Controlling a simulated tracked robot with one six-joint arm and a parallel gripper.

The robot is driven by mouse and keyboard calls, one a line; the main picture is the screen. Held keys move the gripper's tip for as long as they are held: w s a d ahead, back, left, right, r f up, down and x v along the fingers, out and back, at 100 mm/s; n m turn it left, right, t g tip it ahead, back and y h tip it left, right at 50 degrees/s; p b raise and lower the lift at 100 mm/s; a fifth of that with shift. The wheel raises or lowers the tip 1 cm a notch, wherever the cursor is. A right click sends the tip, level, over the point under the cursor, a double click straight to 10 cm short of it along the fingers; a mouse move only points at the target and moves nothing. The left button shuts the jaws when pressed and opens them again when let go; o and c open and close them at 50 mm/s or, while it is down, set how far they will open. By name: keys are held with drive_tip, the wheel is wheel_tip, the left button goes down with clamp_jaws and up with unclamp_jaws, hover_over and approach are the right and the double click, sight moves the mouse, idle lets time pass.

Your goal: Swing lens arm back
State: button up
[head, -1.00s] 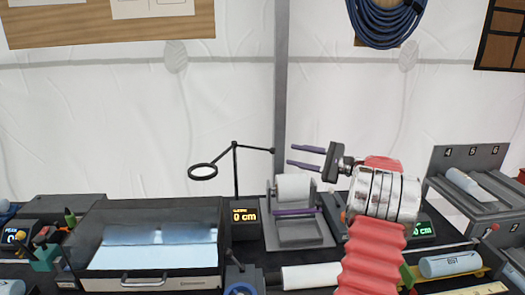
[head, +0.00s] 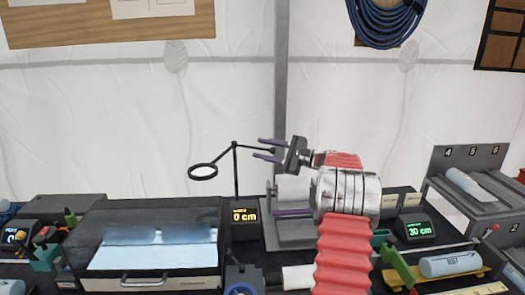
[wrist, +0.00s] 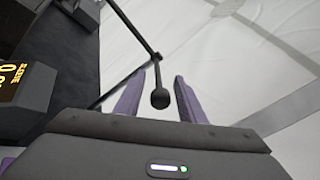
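The lens arm (head: 235,165) is a thin black post with a bent rod and a black lens ring (head: 203,172) at its left end. A short rod runs from the post top to a dark knob at its right end. My gripper (head: 257,148), with purple fingers, is at that right end. In the wrist view the round knob (wrist: 160,98) shows between the fingers of my gripper (wrist: 160,77), with gaps on both sides. The gripper is open. Whether the knob lies level with the fingers in depth is hard to tell.
A "0 cm" display (head: 244,216) stands at the post's foot. Left of it is a lit tray box (head: 150,285). A grey stand with a white roll (head: 293,188) sits below my gripper. A "30 cm" display (head: 420,229) and a slotted rack (head: 440,160) are right.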

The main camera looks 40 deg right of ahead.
drive_tip(key=shift+c, duration=0.4)
clamp_jaws()
drive_tip(key=shift+a, duration=0.2)
drive_tip(key=shift+d, duration=0.2)
